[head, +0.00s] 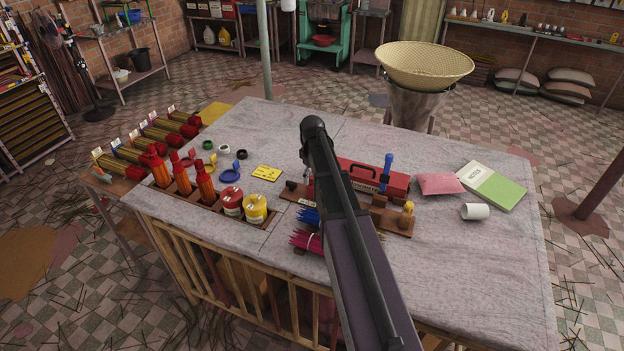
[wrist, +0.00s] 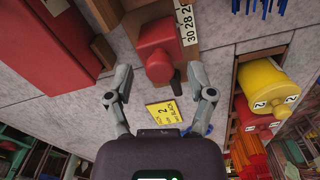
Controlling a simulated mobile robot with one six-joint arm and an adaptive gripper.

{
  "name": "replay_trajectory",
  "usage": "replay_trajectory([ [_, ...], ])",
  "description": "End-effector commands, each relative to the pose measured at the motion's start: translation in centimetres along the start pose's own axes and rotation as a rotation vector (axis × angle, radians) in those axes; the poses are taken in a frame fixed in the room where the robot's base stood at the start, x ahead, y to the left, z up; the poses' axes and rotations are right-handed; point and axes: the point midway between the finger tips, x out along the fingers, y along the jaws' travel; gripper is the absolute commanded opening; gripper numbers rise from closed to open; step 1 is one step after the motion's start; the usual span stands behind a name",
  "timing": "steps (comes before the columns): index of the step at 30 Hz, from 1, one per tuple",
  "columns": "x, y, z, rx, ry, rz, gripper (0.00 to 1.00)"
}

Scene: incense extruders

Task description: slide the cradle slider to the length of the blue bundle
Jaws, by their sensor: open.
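The wooden cradle (head: 393,223) lies on the cloth-covered table, partly behind my arm. In the wrist view the cradle (wrist: 212,22) carries a white number scale (wrist: 188,27). A red block with a rounded knob, apparently the cradle slider (wrist: 153,50), is at the scale's high-number end. My gripper (wrist: 158,73) is open, its fingers on either side of the knob; I cannot tell whether they touch it.
A red box (head: 360,172) stands close behind the cradle. A magenta bundle (head: 304,242) lies near the front edge. A yellow card (head: 267,173), yellow can (head: 255,208) and red can (head: 231,202) are left. A pink pouch (head: 440,183) and white cup (head: 475,211) are right.

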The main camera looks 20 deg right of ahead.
Motion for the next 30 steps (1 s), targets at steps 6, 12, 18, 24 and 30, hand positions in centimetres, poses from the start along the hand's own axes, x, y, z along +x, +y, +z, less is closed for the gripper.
replay_trajectory([
  [6, 0.1, 0.0, 0.0, -0.001, 0.0, 0.0, 0.7],
  [12, 0.1, -0.1, -0.1, -0.002, 0.0, 0.0, 0.55],
  [18, 0.1, -0.1, -0.1, -0.001, 0.0, 0.0, 0.0],
  [24, 0.1, -0.1, -0.4, -0.002, 0.0, 0.0, 0.0],
  [30, 0.1, -0.5, -2.4, -0.002, 0.0, 0.0, 0.0],
])
